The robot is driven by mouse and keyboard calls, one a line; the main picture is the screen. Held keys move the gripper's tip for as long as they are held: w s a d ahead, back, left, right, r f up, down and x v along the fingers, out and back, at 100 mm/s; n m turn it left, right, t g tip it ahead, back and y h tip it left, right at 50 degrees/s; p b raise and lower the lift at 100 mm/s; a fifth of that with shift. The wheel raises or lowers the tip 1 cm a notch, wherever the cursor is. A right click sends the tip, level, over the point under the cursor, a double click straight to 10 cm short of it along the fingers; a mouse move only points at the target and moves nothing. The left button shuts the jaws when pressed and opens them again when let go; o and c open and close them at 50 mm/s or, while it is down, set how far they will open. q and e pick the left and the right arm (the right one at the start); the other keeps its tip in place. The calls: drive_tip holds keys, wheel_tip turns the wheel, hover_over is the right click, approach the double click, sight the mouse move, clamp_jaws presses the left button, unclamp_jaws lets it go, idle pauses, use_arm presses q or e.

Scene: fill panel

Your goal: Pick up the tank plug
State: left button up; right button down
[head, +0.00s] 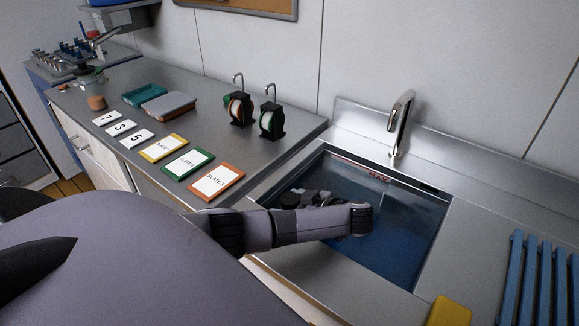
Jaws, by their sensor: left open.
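The tank is a steel sink basin (422,212) filled with blue water, set into the counter on the right. I cannot make out the tank plug; my left arm and hand cover part of the basin. My left gripper (305,198) is over the left part of the basin, with its arm reaching across the front. The gripper is open, but its fingertips are hard to make out against the dark water, and I see nothing held in it. My right gripper is not in view.
A steel faucet (400,122) stands behind the basin. A yellow sponge-like block (449,311) and a blue rack (538,280) are at the right. Colored plates (188,164), numbered cards (120,128), trays (168,105) and two spool holders (270,122) occupy the left counter.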

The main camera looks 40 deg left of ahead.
use_arm(q)
clamp_jaws()
drive_tip(key=shift+r, duration=0.1)
